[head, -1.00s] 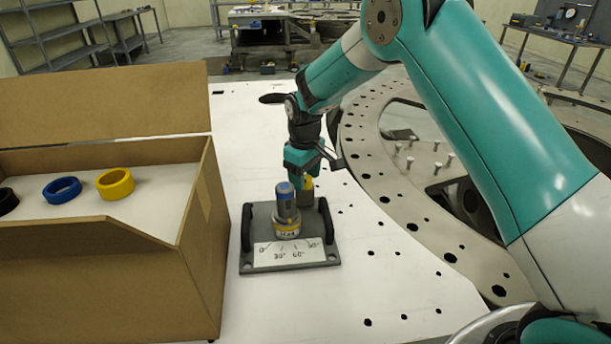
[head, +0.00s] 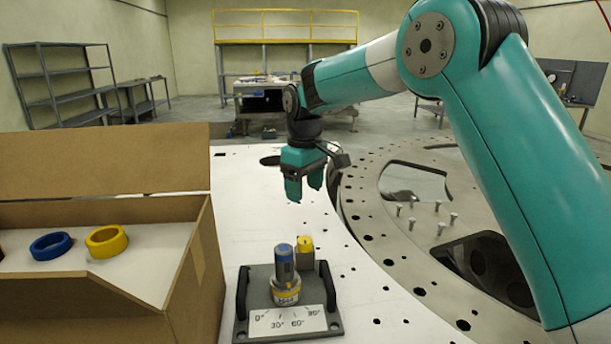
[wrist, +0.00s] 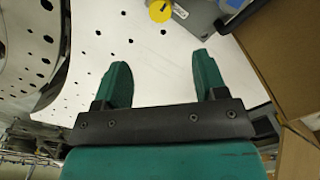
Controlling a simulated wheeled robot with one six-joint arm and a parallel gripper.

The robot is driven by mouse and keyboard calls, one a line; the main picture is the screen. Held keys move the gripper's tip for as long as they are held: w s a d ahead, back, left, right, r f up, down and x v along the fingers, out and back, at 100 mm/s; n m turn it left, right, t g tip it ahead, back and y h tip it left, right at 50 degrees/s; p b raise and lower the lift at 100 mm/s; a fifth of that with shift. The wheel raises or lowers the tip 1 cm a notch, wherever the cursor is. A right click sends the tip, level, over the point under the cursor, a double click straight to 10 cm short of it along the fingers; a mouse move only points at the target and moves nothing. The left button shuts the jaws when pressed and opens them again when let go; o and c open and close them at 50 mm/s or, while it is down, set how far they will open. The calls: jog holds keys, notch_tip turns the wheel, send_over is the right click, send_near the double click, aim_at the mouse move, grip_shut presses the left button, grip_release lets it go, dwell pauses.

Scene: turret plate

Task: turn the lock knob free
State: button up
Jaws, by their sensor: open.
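A grey fixture plate (head: 262,277) with two black handles lies on the white table. On it stands an upright grey cylinder (head: 285,270) with a blue top and a yellow band, behind a white label with an angle scale. Behind and right of it, a small yellow knob (head: 306,242) sits on a grey block; I take this for the lock knob. It also shows in the wrist view (wrist: 160,11), cut by the top edge. My gripper (head: 304,188) is open and empty, above and beyond the knob, clear of it. Its two green fingers point down.
An open cardboard box (head: 110,292) with a blue ring (head: 50,246) and a yellow ring (head: 106,241) stands at the left. A large round metal plate (head: 385,235) with holes and several loose bolts lies right.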

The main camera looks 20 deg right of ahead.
jog(key=shift+r, duration=2)
jog(key=s+a+f+y, duration=0.1)
jog(key=s+a+y, duration=0.1)
jog(key=s, duration=1.5)
jog(key=s+a+f+y, duration=0.1)
jog(key=s+a+y, duration=0.1)
jog(key=s, duration=1.6)
jog(key=shift+a, duration=0.15)
